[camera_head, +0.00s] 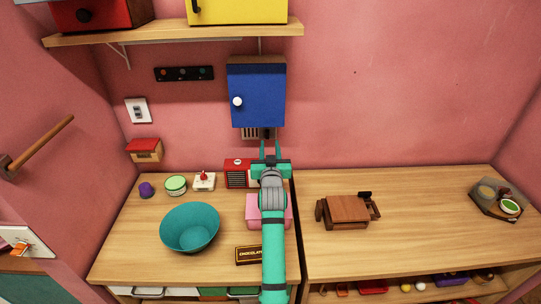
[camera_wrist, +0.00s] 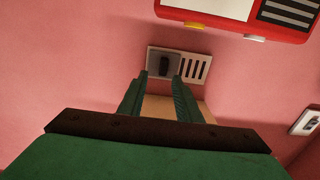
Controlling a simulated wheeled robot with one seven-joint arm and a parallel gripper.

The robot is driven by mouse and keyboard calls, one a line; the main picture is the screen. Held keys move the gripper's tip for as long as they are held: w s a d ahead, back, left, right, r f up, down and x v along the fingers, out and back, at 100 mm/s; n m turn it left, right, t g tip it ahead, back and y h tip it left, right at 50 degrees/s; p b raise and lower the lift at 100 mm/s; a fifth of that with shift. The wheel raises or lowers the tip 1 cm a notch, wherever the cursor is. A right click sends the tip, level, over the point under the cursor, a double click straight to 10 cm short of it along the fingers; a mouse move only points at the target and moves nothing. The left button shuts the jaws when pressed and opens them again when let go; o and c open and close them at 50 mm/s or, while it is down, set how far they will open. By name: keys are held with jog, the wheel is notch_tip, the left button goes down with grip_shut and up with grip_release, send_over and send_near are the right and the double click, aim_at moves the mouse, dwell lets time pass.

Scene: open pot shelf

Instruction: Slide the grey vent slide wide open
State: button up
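The vent (camera_wrist: 196,70) is a small pale frame with dark slots on the pink wall. Its grey slide (camera_wrist: 152,62) with a dark knob (camera_wrist: 164,66) covers the left part in the wrist view, and bare slots show to the right. In the head view the vent (camera_head: 250,133) sits just below the blue cabinet, slots at left; my gripper partly hides the slide. My gripper (camera_wrist: 158,84) is open and empty, its fingers pointing at the wall. The knob appears between the fingertips, slightly beyond them; I cannot tell whether they touch it.
The blue cabinet (camera_head: 257,95) hangs directly above the vent. A red box with a grille (camera_head: 238,173) stands below on the counter (camera_head: 400,190), near my gripper. A light switch (camera_head: 137,110) is on the wall at left. The wall right of the cabinet is clear.

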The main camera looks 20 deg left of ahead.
jog(key=shift+v, duration=2.45)
jog(key=shift+a, duration=0.1)
